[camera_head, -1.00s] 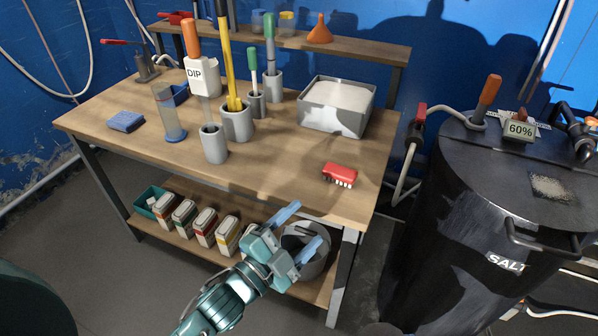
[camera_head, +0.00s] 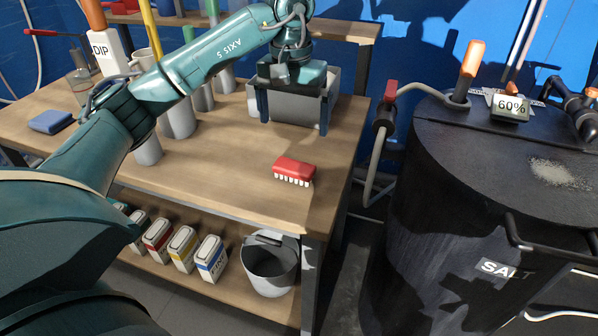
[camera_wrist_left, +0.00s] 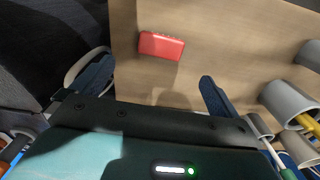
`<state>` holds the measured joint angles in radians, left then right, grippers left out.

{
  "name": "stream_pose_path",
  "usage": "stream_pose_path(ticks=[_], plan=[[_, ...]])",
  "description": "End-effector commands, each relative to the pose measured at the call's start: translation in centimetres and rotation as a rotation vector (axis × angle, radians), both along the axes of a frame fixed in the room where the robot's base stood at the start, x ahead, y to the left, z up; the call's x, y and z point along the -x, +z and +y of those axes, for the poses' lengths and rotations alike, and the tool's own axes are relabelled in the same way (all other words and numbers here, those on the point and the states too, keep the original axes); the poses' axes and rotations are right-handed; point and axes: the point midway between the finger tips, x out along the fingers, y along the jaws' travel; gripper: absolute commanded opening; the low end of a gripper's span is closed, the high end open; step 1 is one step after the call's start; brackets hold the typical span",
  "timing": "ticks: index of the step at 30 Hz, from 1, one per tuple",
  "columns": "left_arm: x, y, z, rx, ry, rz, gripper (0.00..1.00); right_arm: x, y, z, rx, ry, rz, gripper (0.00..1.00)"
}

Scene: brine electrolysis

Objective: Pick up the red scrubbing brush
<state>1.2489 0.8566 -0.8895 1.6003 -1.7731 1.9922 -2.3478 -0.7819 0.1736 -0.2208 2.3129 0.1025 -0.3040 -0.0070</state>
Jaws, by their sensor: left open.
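The red scrubbing brush (camera_head: 294,171) lies on the wooden bench top near its right front edge, white bristles showing along its front side. It also shows in the left wrist view (camera_wrist_left: 161,45), red back up, ahead of and between the fingers. My left gripper (camera_head: 294,118) hangs above the bench behind the brush, fingers pointing down, in front of the grey box. In the left wrist view my left gripper (camera_wrist_left: 150,85) has its two blue fingers wide apart with nothing between them. It is apart from the brush. My right gripper is not in view.
A grey box (camera_head: 332,95) stands behind my left gripper. Grey holders (camera_head: 178,118) with tools stand left on the bench (camera_head: 220,190). A blue sponge (camera_head: 50,121) lies far left. A black salt drum (camera_head: 440,200) stands right. The bench around the brush is clear.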

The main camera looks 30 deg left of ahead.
Motion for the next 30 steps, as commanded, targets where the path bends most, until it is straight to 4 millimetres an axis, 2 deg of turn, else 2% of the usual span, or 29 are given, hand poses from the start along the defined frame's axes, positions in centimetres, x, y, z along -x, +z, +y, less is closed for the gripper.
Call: stream_pose_path(ticks=[2, 12, 19, 25, 30], plan=[[0.1, -0.8, 0.5, -0.021, -0.006, 0.003, 1.0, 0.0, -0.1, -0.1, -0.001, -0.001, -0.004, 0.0], [0.0, -6.6, 0.4, -0.018, -0.007, 0.003, 1.0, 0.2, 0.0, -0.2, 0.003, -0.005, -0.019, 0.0], [-0.1, -8.2, 0.3, -0.017, -0.007, 0.002, 1.0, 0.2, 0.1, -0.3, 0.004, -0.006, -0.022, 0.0], [-0.3, -11.3, 0.2, -0.016, -0.006, 0.004, 1.0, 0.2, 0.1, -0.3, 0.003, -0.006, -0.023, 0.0], [-0.3, -12.7, 0.2, -0.015, -0.006, 0.001, 1.0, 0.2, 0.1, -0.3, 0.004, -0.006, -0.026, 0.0]])
